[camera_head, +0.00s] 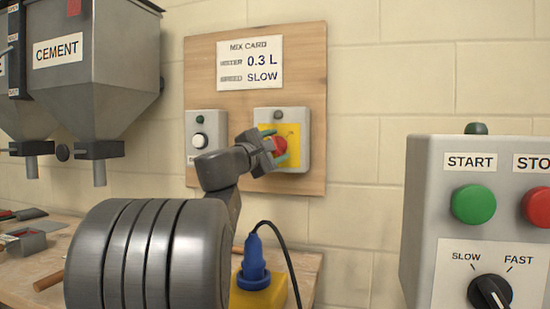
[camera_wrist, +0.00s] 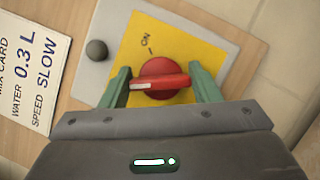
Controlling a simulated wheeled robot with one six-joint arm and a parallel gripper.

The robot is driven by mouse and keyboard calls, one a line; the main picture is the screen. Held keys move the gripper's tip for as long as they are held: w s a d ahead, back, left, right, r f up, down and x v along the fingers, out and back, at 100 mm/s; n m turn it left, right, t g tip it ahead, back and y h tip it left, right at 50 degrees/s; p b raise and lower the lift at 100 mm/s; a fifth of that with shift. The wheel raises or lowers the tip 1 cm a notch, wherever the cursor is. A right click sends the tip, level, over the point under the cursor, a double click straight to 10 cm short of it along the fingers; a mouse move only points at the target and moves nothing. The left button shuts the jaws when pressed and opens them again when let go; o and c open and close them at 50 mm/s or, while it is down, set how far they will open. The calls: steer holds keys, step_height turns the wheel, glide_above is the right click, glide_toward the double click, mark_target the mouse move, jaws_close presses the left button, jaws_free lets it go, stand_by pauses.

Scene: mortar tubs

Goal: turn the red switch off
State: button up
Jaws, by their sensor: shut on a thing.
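The red switch (camera_wrist: 160,80) is a round knob with a bar handle on a yellow plate (camera_wrist: 198,50) of a grey wall box. In the wrist view the bar lies nearly level. Its white-marked end points left, while the ON label (camera_wrist: 147,44) is above the knob. My gripper (camera_wrist: 161,86) is shut on the switch, with one green finger at each end of the bar. In the head view my gripper (camera_head: 276,148) reaches the switch (camera_head: 280,146) from the left and hides part of it. A dark grey lamp (camera_wrist: 96,50) on the box looks unlit.
A second wall box (camera_head: 206,135) with a white button is left of the switch box, under the mix card (camera_head: 249,64). A control box (camera_head: 425,220) stands at right. Cement hoppers (camera_head: 95,60) hang at left. A blue plug (camera_head: 253,262) with a cable stands below.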

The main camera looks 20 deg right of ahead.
steer(key=shift+f+n+t+b, duration=0.15)
steer(key=shift+n+t+b, duration=0.85)
steer(key=shift+n, duration=0.9)
steer(key=shift+n+b, duration=0.3)
steer(key=o, duration=1)
steer(key=p+v, duration=0.1)
steer(key=v, duration=1.2)
steer(key=shift+s+a, duration=0.15)
steer(key=shift+a, duration=0.2)
